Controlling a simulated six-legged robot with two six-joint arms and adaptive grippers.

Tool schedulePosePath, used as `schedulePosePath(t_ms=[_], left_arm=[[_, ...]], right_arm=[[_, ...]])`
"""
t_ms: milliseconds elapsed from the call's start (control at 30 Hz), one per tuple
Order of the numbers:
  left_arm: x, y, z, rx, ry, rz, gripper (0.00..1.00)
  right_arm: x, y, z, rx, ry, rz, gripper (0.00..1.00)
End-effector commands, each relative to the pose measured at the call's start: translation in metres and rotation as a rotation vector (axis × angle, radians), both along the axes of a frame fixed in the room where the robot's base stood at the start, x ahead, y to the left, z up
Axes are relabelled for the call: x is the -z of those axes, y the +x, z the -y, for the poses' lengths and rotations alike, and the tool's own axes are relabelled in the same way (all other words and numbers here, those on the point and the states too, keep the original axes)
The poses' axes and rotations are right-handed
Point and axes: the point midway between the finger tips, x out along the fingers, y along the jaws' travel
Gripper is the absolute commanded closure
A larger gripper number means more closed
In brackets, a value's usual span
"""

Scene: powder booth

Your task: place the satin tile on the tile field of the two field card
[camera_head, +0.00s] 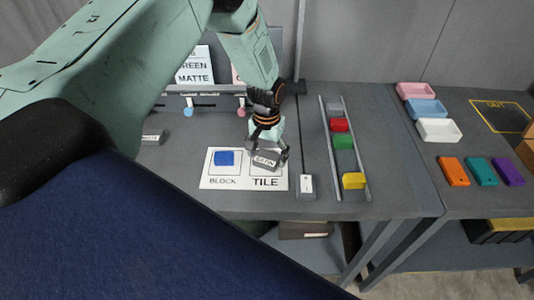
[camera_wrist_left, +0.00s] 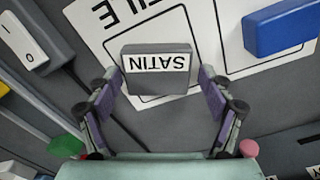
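The satin tile (camera_head: 265,160), a grey piece with a white SATIN label, is over the tile field of the white two field card (camera_head: 240,182). It sits askew to the field's outline. In the left wrist view the tile (camera_wrist_left: 157,84) lies between the two fingers of my left gripper (camera_wrist_left: 160,78), with a narrow gap on each side. My left gripper also shows in the head view (camera_head: 269,148), low over the card's right half. A blue block (camera_head: 224,158) lies on the block field. My right gripper is in neither view.
Coloured trays (camera_head: 439,130) sit on the right table. Another labelled grey piece (camera_head: 152,139) lies to the left.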

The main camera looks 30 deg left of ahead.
Motion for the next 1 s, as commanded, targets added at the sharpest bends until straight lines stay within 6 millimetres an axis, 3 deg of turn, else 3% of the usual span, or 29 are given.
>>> schedulePosePath(t_ms=[467,1000], left_arm=[[-0.008,0.001,0.0,0.0,0.0,0.002,0.12],[-0.105,0.002,0.0,-0.001,-0.001,0.003,0.12]], right_arm=[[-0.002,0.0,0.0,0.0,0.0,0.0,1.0],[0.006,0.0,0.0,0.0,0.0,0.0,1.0]])
